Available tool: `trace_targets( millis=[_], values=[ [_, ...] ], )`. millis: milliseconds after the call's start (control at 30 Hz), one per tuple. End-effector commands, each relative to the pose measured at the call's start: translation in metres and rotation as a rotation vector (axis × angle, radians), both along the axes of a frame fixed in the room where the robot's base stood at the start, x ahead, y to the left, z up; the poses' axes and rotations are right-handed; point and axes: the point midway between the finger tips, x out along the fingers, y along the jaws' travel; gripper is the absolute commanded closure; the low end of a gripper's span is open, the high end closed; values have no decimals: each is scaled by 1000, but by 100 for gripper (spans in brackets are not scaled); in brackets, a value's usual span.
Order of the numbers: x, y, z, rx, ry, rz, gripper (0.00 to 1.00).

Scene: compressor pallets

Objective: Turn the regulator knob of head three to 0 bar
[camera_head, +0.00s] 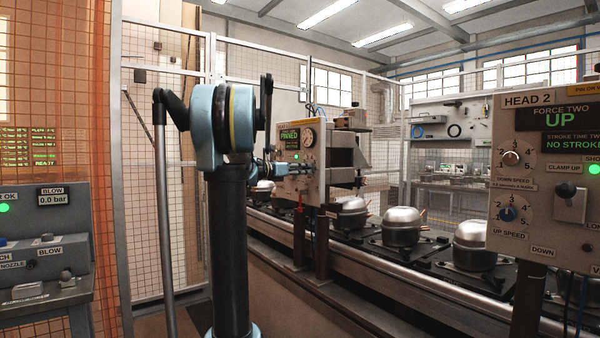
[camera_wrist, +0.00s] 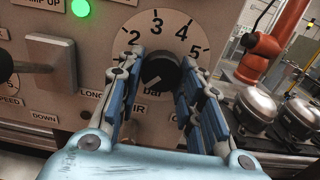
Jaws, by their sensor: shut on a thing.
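The regulator knob (camera_wrist: 160,70) is black and round on a beige panel (camera_wrist: 100,60), in the upper middle of the wrist view. A printed bar scale with 2, 3, 4 and 5 arcs above it; the lower end is hidden by my fingers. The knob's exact pointing is hard to tell. My gripper (camera_wrist: 161,85) has its blue-padded fingers on both sides of the knob, shut on it. In the head view, my gripper (camera_head: 276,168) is at the front of the farther panel (camera_head: 318,180), which has a green "PINNED" display. That panel's head number is not readable.
A green lamp (camera_wrist: 81,8) and a lever (camera_wrist: 50,65) are left of the knob. The head 2 panel (camera_head: 540,215) stands at the near right. Round compressors (camera_head: 403,225) on pallets line the conveyor (camera_head: 440,285). A mesh fence stands behind. An orange arm (camera_wrist: 270,45) shows at the right.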

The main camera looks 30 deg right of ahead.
Motion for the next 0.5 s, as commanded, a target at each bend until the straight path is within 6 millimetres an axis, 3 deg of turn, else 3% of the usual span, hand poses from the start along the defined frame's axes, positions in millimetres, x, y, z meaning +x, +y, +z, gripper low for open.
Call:
trace_targets(
  millis=[433,467,500],
  values=[
    [4,0,2,-5,11,7,90],
    [4,0,2,-5,11,8,60],
    [3,0,2,-5,11,7,51]
  ],
)
